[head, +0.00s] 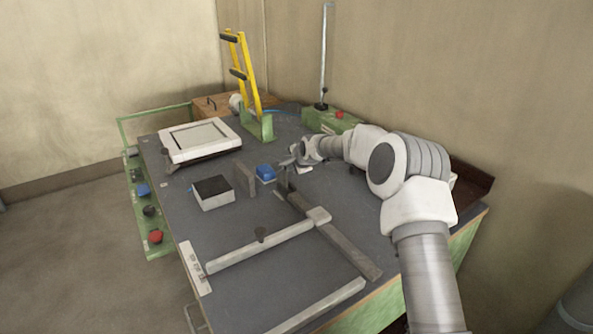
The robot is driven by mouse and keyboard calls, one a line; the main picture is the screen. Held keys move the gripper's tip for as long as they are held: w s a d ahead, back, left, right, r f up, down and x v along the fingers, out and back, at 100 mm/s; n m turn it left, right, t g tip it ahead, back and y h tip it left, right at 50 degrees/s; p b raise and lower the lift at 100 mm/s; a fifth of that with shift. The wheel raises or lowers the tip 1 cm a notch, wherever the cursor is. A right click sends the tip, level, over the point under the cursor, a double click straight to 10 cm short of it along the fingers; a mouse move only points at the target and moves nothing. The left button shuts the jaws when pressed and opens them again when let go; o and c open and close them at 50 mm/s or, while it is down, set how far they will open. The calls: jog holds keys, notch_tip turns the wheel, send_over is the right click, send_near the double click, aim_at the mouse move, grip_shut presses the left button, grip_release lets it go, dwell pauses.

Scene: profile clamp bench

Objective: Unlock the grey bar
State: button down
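A dark grey bar (348,252) lies diagonally on the bench top, right of the middle. I cannot tell which of the two is the task's grey bar. A small upright dark part (283,182) stands at the far end of the dark bar. My gripper (287,163) is just above or beside this upright part. The fingers are too small to show whether they are open, shut or touching it.
A black-topped white box (213,193), grey upright plate (245,179) and blue block (265,173) stand left of my gripper. A white framed panel (198,139) and yellow frame (243,75) are farther back. The bench's left front surface (215,238) is mostly clear.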

jog(key=shift+w+a+r, duration=0.15)
jog(key=shift+w+a, duration=0.35)
jog(key=shift+w, duration=0.3)
jog(key=shift+w+a+r, duration=0.15)
jog(key=shift+w+a, duration=0.35)
jog(key=shift+w, duration=0.3)
